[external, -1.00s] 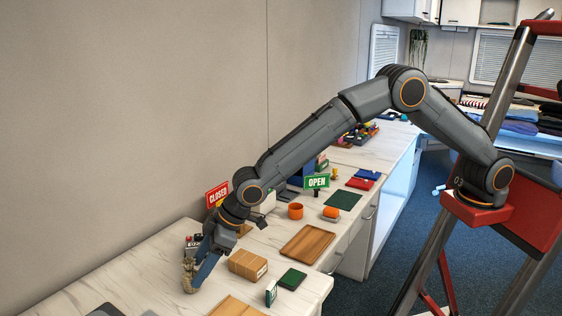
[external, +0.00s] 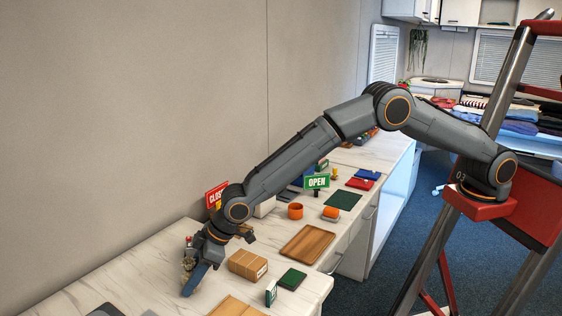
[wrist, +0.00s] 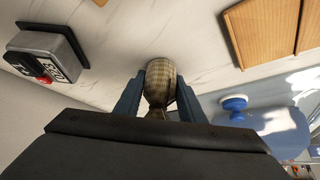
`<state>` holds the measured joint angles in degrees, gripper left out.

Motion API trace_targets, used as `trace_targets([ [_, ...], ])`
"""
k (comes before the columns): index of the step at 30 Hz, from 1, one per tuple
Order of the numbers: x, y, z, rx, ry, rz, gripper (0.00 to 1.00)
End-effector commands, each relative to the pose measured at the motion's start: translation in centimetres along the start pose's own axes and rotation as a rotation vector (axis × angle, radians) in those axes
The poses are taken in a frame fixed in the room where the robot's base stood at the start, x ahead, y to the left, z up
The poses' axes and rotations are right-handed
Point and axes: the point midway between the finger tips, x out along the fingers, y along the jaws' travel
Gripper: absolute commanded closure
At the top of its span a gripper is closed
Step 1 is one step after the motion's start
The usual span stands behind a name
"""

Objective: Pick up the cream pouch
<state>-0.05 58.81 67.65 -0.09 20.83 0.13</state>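A cream-and-brown checked pouch (wrist: 161,84) is between my two fingers in the wrist view, its narrow neck towards my palm and its wide end away. My gripper (wrist: 157,92) has a finger against each side of it and looks shut on it. In the external view my gripper (external: 193,278) points down at the left part of the white counter. There the pouch (external: 187,262) shows as a small tan patch, partly hidden by a blue-grey finger. I cannot tell whether its far end touches the counter.
A cardboard box (external: 247,264) stands close on the right of my gripper, with a wooden tray (external: 307,243) beyond. A small green-and-white box (external: 271,293) and a dark green pad (external: 292,279) lie near the front edge. A red sign (external: 214,196) stands by the wall.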

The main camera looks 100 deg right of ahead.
Motion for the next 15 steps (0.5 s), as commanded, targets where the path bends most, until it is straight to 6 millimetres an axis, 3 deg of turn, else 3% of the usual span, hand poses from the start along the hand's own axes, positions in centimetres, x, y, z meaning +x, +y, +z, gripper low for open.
trace_targets([
  [1, -0.01, 0.0, 0.0, 0.0, 0.0, 0.0, 0.75],
  [3, -0.02, -0.01, -0.01, 0.0, 0.0, 0.0, 0.86],
  [15, -0.56, 0.0, -0.45, 0.0, 0.002, 0.0, 0.87],
])
